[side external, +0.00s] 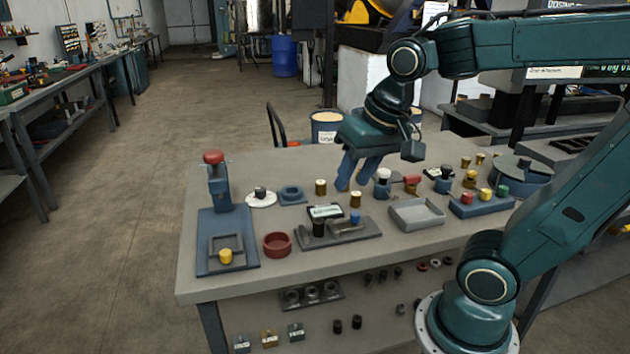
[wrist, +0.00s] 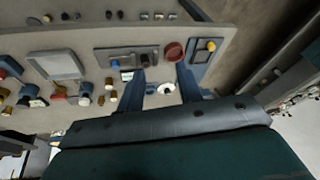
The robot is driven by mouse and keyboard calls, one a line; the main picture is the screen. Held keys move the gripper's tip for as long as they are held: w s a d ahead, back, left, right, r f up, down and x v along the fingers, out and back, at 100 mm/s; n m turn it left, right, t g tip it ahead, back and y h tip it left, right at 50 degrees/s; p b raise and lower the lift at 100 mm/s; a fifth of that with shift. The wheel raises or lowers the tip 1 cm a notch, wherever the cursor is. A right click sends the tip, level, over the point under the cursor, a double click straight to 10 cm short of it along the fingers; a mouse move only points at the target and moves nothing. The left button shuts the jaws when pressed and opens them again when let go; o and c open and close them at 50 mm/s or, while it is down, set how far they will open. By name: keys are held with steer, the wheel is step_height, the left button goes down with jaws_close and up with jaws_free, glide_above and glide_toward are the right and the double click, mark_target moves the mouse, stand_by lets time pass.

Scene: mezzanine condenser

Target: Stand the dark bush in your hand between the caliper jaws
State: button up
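My gripper (side external: 350,185) is open, with its two blue fingers apart and nothing visible between them. It is above the table, behind the caliper. In the wrist view the fingers (wrist: 160,72) are also apart. The caliper's dark base plate (side external: 366,231) lies near the front of the table, with a display (side external: 325,211) behind it and a grey bar (side external: 345,228) on it. A dark bush (side external: 319,228) stands upright at the plate's left end, clear of my fingers; it also shows in the wrist view (wrist: 147,60). I cannot tell whether both jaws flank it.
A red dish (side external: 277,245) and a blue press (side external: 228,225) with a yellow piece stand left. A white disc (side external: 261,200) carries another dark piece. Brass pieces (side external: 321,187) stand near my fingers. A grey tray (side external: 416,214) is right of the caliper.

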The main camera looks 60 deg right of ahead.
steer(key=shift+s+a+f+n+t, duration=0.1)
steer(key=shift+s+a+n+t, duration=0.2)
steer(key=shift+s+n, duration=0.65)
steer(key=shift+s+a+r+n+t, duration=0.1)
steer(key=shift+s+a+n+t, duration=0.25)
steer(key=shift+s+n, duration=0.55)
steer(key=shift+s+a+f+n+t, duration=0.15)
steer(key=shift+s+a+n, duration=0.3)
steer(key=shift+s+n, duration=0.5)
